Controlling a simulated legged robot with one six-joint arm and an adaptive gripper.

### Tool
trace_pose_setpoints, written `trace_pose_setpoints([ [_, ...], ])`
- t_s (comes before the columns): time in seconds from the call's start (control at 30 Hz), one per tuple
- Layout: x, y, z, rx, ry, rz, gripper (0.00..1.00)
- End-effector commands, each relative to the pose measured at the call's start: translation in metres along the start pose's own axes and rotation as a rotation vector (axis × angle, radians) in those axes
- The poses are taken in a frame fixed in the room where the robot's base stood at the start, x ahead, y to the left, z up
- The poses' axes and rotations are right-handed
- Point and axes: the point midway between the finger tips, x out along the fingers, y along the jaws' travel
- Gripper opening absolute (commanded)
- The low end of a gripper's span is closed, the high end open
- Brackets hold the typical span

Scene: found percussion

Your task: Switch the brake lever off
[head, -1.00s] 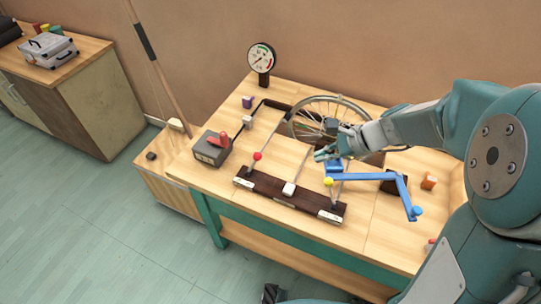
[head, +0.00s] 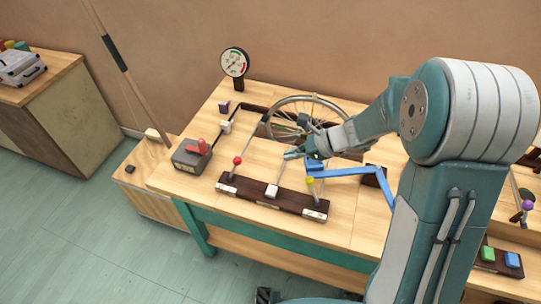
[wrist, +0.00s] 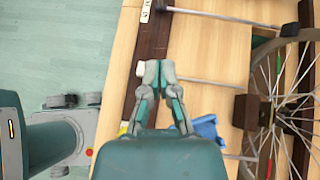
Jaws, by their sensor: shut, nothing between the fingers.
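No part is clearly marked as the brake lever. A red-knobbed lever (head: 237,160) and a yellow-knobbed lever (head: 309,180) stand on a dark bar (head: 250,192) with pale end plates. My gripper (head: 291,154) is shut and empty, above the table between the dark bar and the spoked wheel (head: 286,104). In the wrist view, my closed fingertips (wrist: 158,68) appear over the edge of the dark bar (wrist: 153,35). The yellow knob is mostly hidden there by my gripper.
A dial gauge (head: 235,63) stands at the back.

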Motion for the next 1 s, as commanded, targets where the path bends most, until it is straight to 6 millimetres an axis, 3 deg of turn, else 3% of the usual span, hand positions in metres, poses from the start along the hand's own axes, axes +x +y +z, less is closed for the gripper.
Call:
trace_pose_setpoints([
  [0.5,0.095,0.001,0.005,-0.005,0.000,0.003,0.00],
  [0.7,0.112,0.001,0.024,-0.003,0.001,0.001,0.00],
  [1.0,0.116,0.000,0.029,0.000,0.000,0.000,0.00],
])
